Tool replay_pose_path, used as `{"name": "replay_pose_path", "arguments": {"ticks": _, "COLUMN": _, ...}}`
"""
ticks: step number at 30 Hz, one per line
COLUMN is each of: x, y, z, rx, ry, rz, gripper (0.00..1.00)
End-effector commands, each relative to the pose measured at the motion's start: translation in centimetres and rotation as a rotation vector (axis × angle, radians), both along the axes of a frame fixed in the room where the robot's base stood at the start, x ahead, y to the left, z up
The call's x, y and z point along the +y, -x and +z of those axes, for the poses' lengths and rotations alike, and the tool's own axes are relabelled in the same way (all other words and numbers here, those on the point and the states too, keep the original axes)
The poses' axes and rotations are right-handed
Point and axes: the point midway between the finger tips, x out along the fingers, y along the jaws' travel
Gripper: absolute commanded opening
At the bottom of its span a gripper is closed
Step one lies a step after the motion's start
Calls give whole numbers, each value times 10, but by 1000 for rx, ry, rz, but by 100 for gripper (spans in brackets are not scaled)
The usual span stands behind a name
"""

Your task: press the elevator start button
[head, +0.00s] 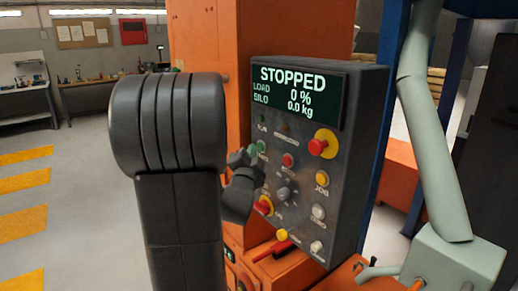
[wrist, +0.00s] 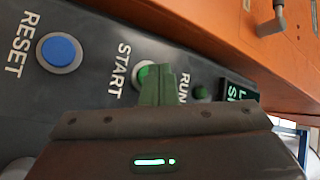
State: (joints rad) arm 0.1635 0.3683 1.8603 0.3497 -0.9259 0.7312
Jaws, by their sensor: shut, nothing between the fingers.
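The dark control panel (head: 345,150) has a screen (head: 297,92) reading STOPPED, LOAD 0 % and SILO 0.0 kg. The green start button (head: 261,146) is at its left side, just above my gripper (head: 250,158). In the wrist view the start button (wrist: 142,74) shows beside its START label, partly hidden behind the fingers. My gripper (wrist: 157,82) is shut and empty, its tips in front of or at the button's edge. I cannot tell whether they touch it.
A blue RESET button (wrist: 59,52) and a green RUN lamp (wrist: 200,92) flank the start button. A red emergency stop (head: 322,144) on yellow, a red button (head: 288,160) and a yellow JOG button (head: 322,179) are nearby. An orange column (head: 205,40) stands behind.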

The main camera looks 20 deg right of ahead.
Motion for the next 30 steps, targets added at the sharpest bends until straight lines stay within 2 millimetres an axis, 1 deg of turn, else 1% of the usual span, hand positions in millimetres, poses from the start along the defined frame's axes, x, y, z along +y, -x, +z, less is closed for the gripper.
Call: {"name": "replay_pose_path", "arguments": {"ticks": 30, "x": -8, "y": -3, "z": 0, "rx": -1, "ry": 0, "rz": -1, "gripper": 0}}
